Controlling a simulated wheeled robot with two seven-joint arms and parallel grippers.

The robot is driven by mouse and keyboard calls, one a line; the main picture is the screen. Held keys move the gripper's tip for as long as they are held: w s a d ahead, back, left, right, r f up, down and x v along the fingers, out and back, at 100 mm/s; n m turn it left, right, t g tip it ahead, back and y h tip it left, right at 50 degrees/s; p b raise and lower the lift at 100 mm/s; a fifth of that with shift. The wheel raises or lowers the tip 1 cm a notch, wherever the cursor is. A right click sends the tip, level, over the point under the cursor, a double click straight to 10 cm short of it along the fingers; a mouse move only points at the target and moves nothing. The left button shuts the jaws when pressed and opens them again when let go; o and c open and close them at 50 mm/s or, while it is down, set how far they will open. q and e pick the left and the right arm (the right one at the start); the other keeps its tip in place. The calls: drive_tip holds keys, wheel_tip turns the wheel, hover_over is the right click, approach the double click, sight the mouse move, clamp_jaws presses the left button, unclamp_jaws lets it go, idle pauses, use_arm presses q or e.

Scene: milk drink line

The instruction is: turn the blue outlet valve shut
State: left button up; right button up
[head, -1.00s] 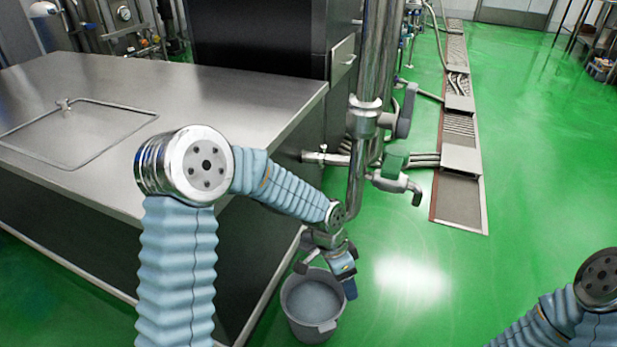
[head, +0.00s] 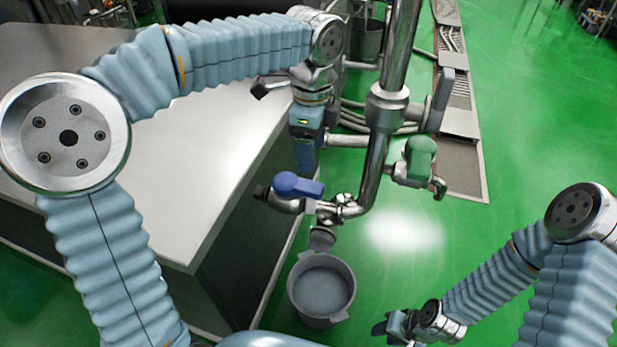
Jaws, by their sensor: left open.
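The blue outlet valve (head: 298,186) is on the low steel pipe beside the table's end. Its blue handle lies roughly along the short pipe. The outlet spout (head: 321,238) points down over a grey bucket (head: 321,291) on the floor. My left gripper (head: 305,162) hangs just above the blue handle, fingers pointing down, open and apparently not touching it. Its fingertips are small and hard to make out. My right gripper (head: 392,327) is low at the bottom edge, right of the bucket; its jaw opening is unclear.
A green-handled valve (head: 420,158) sits to the right of the vertical steel pipe (head: 375,165). A grey lever (head: 441,100) stands higher on that pipe. The steel table (head: 190,190) fills the left. Green floor is clear on the right, beside a drain channel (head: 458,165).

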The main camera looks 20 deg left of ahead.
sight(311, 186)
use_arm(q)
wheel_tip(311, 186, down, 10)
drive_tip(key=shift+r+b, duration=0.1)
drive_tip(key=shift+b, duration=0.3)
clamp_jaws()
